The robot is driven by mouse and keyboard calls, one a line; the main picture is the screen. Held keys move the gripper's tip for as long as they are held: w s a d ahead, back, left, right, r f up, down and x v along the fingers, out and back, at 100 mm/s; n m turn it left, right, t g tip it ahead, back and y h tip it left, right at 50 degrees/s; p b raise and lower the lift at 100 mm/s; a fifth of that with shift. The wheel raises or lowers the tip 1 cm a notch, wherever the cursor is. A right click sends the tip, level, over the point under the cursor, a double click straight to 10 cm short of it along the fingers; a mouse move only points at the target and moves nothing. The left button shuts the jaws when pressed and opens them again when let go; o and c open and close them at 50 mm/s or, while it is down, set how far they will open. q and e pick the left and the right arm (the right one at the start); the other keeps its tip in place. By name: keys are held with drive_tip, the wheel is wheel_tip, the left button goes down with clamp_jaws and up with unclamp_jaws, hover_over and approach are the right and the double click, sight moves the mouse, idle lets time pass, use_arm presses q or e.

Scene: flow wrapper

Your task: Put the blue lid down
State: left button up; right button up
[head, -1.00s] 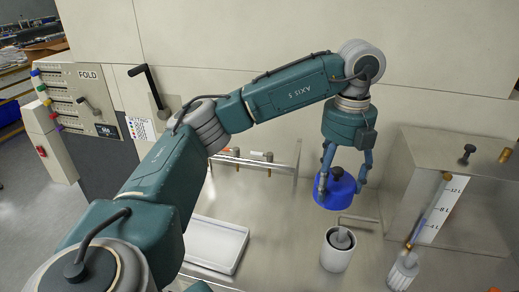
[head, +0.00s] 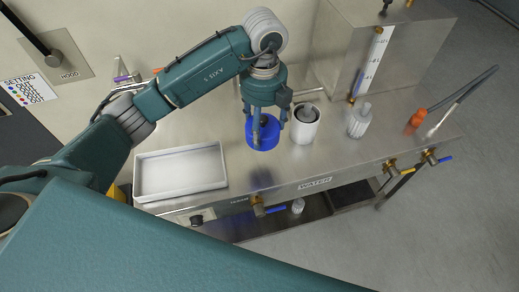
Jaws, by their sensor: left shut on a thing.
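The blue lid (head: 264,134) is a round blue piece below my left gripper (head: 266,122) in the head view. The left gripper points down and its fingers are shut on the lid. The lid is over the steel bench top, between a white tray and a white cup; I cannot tell whether its underside touches the bench. My right gripper is not in view.
The white tray (head: 143,178) lies to the left on the bench (head: 235,178). The white cup (head: 304,126) stands close right of the lid. A white ribbed piece (head: 360,121) and a steel box (head: 405,50) are further right. Valves line the front edge.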

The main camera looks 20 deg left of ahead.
use_arm(q)
wheel_tip(320, 180, down, 7)
drive_tip(key=shift+a+f+p, duration=0.1)
drive_tip(key=shift+f+p, duration=0.05)
drive_tip(key=shift+p, duration=0.5)
wheel_tip(320, 180, down, 3)
drive_tip(key=shift+s+f+p, duration=0.1)
drive_tip(key=shift+f+p, duration=0.1)
drive_tip(key=shift+p, duration=0.2)
drive_tip(key=shift+f, duration=0.55)
drive_tip(key=o, duration=1.3)
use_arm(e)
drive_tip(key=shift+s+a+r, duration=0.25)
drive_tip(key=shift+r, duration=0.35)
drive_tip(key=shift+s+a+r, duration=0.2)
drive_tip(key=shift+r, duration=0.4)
